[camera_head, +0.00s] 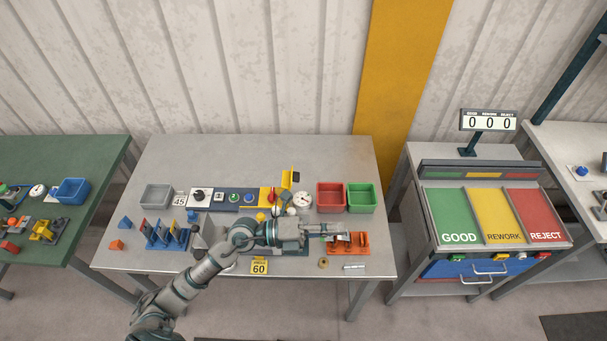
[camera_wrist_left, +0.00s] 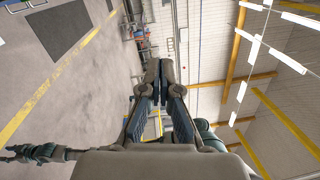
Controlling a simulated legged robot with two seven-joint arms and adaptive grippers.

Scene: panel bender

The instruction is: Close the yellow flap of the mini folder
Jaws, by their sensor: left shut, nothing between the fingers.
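My left arm reaches in from the lower left across the front of the grey table. My left gripper (camera_head: 342,236) points right, at the left side of an orange fixture (camera_head: 350,243), with its fingers together and empty. In the wrist view the left gripper's fingers (camera_wrist_left: 158,84) also show closed. A dark base plate (camera_head: 292,249) lies under my forearm; it may belong to the mini folder, but my arm hides most of it. A yellow upright piece (camera_head: 287,179) stands at the back; I cannot tell whether it is the flap. My right gripper is not in view.
A grey bin (camera_head: 156,196), a red bin (camera_head: 331,197) and a green bin (camera_head: 361,197) stand on the table around a control strip (camera_head: 234,198). A blue rack (camera_head: 166,235) is at left, a yellow "60" sign (camera_head: 259,267) at the front. The back of the table is clear.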

